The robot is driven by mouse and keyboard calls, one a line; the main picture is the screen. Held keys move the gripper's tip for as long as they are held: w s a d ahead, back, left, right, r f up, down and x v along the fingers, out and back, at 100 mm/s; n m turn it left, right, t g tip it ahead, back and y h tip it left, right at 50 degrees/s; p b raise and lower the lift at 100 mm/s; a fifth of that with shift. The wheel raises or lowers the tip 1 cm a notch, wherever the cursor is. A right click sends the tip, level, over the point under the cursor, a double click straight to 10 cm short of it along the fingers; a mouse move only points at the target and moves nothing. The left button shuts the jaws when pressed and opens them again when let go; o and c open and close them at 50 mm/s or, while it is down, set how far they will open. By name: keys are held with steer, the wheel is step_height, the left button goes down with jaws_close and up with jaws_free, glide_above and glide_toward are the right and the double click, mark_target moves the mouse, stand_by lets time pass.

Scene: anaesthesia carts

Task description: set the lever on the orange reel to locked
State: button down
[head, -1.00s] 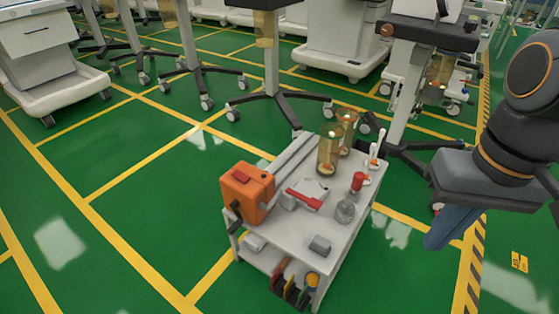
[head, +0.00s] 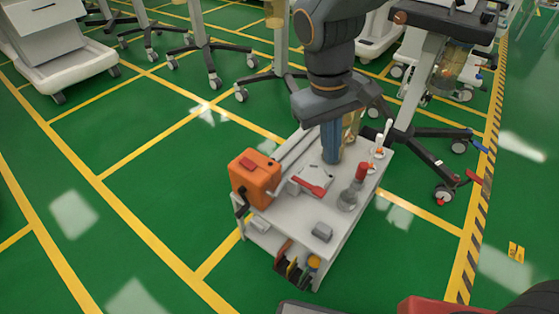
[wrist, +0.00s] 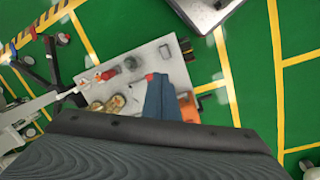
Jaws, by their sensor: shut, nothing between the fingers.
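The orange reel (head: 255,178) is a box-shaped unit at the left end of the white cart's top. A small red piece (head: 249,163) lies on its upper face and a dark crank-like part (head: 241,198) is on its front side. I cannot tell which of these is the lever or how it is set. My gripper (head: 331,158) has blue fingers, shut and empty, pointing down over the cart to the right of the reel. In the wrist view the fingers (wrist: 156,80) partly cover the orange reel (wrist: 188,108).
The white cart (head: 290,222) also carries a red-handled device (head: 312,187), a red-capped flask (head: 347,199), a grey block (head: 322,232) and amber cylinders partly behind my gripper. Wheeled stands are behind. Green floor is clear at left.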

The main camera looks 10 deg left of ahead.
steer(key=w+a+f+n+t+h+p, duration=0.1)
steer(key=w+a+f+n+p, duration=0.25)
steer(key=a, duration=0.55)
steer(key=a+f+n+t+h+p, duration=0.1)
steer(key=a+f+n+t+p, duration=0.1)
steer(key=a+f+p, duration=0.5)
steer(key=b+x, duration=0.1)
steer(key=x, duration=0.3)
steer(key=a+b+x, duration=0.1)
steer(key=x, duration=0.3)
steer(key=b+x, duration=0.1)
steer(key=x, duration=0.3)
steer(key=shift+w+f, duration=0.25)
steer(key=shift+f, duration=0.25)
steer(key=shift+b, duration=0.3)
steer(key=shift+w+d+f+b, duration=0.3)
steer(key=shift+w+f+b, duration=0.4)
steer(key=shift+w, duration=0.2)
steer(key=shift+r, duration=0.1)
